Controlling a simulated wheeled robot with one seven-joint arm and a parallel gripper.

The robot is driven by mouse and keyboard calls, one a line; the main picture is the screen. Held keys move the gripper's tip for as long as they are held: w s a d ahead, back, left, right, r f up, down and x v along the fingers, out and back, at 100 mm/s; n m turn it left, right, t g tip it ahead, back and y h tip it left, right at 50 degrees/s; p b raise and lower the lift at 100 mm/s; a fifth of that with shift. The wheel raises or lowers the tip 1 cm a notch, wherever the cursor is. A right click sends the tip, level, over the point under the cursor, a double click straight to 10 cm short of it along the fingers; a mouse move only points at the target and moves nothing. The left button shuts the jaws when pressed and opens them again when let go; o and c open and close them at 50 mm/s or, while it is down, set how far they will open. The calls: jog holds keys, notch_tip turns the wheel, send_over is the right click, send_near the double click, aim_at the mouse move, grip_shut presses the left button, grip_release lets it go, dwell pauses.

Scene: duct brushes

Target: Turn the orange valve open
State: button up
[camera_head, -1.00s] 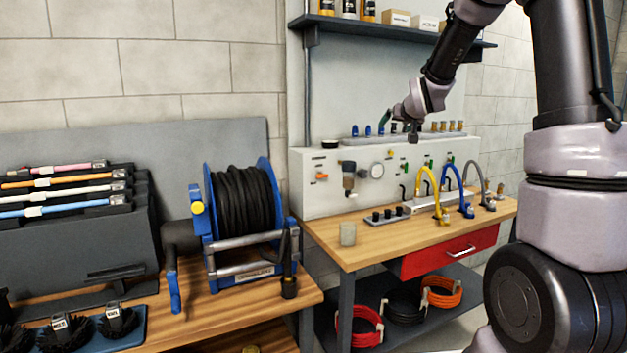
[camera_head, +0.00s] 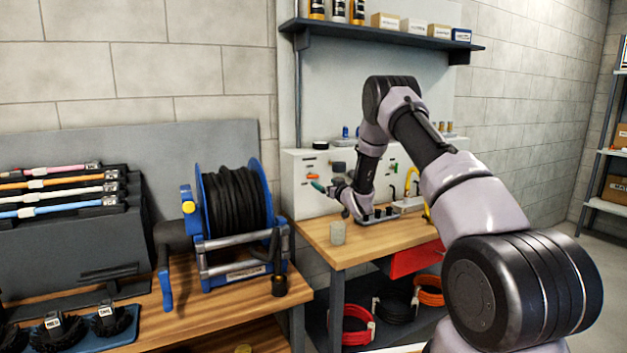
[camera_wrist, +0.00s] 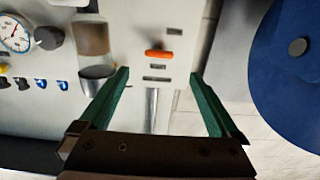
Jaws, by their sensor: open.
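The orange valve (camera_head: 314,177) is a small orange handle on the front of the white panel, near the panel's left end. In the wrist view the orange valve (camera_wrist: 159,53) lies ahead of my gripper, seen between the fingers and beyond their tips. My gripper (camera_wrist: 158,72) is open, with two green fingers wide apart and nothing between them. In the head view my gripper (camera_head: 319,187) is at the panel's left part, just below and close to the valve. The exact gap to the valve cannot be told.
A filter bowl and a gauge (camera_wrist: 15,36) sit beside the valve on the panel. The blue hose reel (camera_head: 238,215) stands to the left on its bench. A grey cup (camera_head: 337,232) is on the wooden bench below. A shelf (camera_head: 385,38) with bottles and boxes hangs above.

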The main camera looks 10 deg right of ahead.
aim_at(314, 177)
jog(key=x, duration=0.9)
jog(key=shift+d, duration=0.1)
jog(key=shift+s, duration=0.1)
jog(key=c, duration=1.4)
jog(key=shift+o, duration=0.2)
